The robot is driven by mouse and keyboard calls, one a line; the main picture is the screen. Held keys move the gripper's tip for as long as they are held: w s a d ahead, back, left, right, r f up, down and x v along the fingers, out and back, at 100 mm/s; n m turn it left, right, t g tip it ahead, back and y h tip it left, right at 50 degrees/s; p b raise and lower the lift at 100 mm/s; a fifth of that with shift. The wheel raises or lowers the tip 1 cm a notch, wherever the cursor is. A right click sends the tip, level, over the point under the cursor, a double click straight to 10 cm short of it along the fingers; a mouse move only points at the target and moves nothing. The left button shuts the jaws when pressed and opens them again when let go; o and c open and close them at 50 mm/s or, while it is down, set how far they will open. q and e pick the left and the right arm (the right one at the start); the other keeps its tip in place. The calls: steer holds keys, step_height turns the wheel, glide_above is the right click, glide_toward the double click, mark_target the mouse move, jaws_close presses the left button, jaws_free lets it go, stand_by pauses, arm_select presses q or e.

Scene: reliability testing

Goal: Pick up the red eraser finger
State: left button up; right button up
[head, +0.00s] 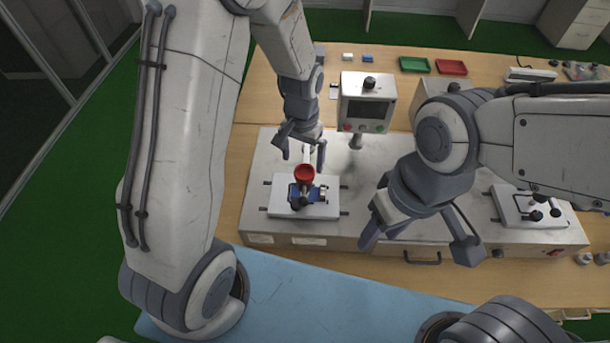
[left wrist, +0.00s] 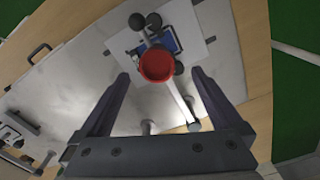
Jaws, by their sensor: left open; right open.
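The red eraser finger (head: 305,173) is a round red cup-shaped piece on the test fixture, above a blue device (head: 312,194) on a white plate (head: 287,209). In the left wrist view the red piece (left wrist: 157,65) lies just beyond and between the fingertips. My left gripper (head: 304,157) is open and empty, pointing down just above and behind the red piece. Its open fingers also show in the left wrist view (left wrist: 160,78). I see no contact with the red piece. My right gripper (head: 418,243) is open and empty in front of the machine, to the right.
A control box with a screen (head: 367,103) stands behind the fixture. A second fixture plate (head: 520,207) with dark knobs is at the right. Green (head: 415,65) and red (head: 451,67) trays lie at the back of the wooden table. A metal arm stands close beside the red piece.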

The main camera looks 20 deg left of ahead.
mark_target(304, 176)
arm_select(q)
steer(key=shift+s+d+f+p, duration=0.1)
steer(key=shift+s+f+p, duration=0.05)
steer(key=shift+f+p, duration=0.35)
steer(key=f+p, duration=0.1)
steer(key=f, duration=0.2)
steer(key=shift+s+d+f, duration=0.1)
steer(key=shift+s+f, duration=0.1)
steer(key=shift+f, duration=0.55)
steer(key=c, duration=1.5)
steer(key=shift+w+r, duration=0.1)
steer(key=shift+r, duration=0.05)
steer(key=shift+r, duration=0.6)
steer(key=shift+r+b, duration=1.1)
steer(key=shift+r, duration=3.2)
